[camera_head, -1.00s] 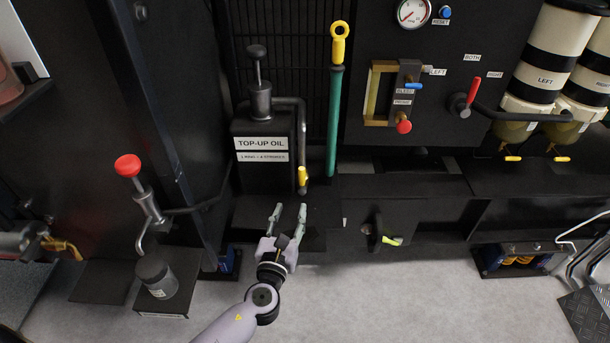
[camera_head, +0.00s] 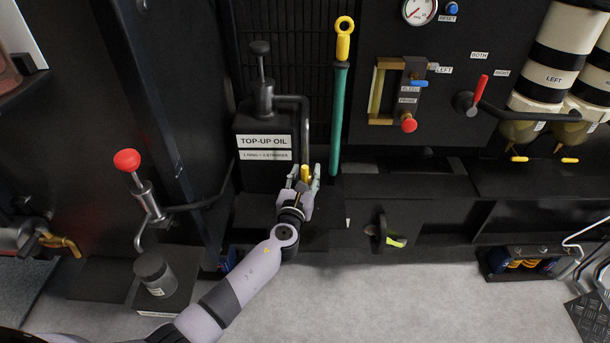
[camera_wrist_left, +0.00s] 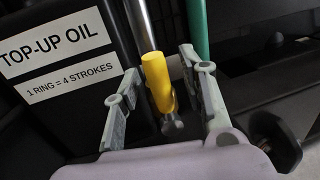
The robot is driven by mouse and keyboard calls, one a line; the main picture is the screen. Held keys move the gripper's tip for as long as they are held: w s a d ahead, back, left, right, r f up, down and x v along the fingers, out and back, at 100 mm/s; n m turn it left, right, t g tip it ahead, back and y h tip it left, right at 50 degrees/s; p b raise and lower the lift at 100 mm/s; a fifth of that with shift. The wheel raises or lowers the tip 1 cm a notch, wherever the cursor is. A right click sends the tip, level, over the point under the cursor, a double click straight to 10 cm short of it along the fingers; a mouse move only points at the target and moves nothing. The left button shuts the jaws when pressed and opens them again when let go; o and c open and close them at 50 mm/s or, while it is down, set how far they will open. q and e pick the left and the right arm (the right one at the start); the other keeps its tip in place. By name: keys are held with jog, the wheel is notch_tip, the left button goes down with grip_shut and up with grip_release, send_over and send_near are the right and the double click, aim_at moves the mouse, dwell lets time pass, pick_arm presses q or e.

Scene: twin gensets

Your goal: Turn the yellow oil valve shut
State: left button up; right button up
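The yellow oil valve (camera_head: 305,172) sits at the lower end of the thin pipe from the black top-up oil can (camera_head: 264,178). In the left wrist view the yellow valve handle (camera_wrist_left: 157,84) points down along the pipe, with a dark metal end below it. My left gripper (camera_head: 304,178) is open, with one finger on each side of the valve. In the left wrist view gaps show between the handle and both fingers, so I see no clear grip. The lower part of the valve is partly hidden by the gripper in the head view. My right gripper is not in view.
A green dipstick tube with a yellow ring (camera_head: 343,40) stands just right of the valve. A red-knobbed hand pump (camera_head: 127,160) stands at the left. A small valve with a yellow-green handle (camera_head: 396,241) is low at the right. The grey floor (camera_head: 400,300) in front is clear.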

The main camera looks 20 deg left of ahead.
pick_arm(q)
jog(key=shift+c, duration=0.6)
grip_shut()
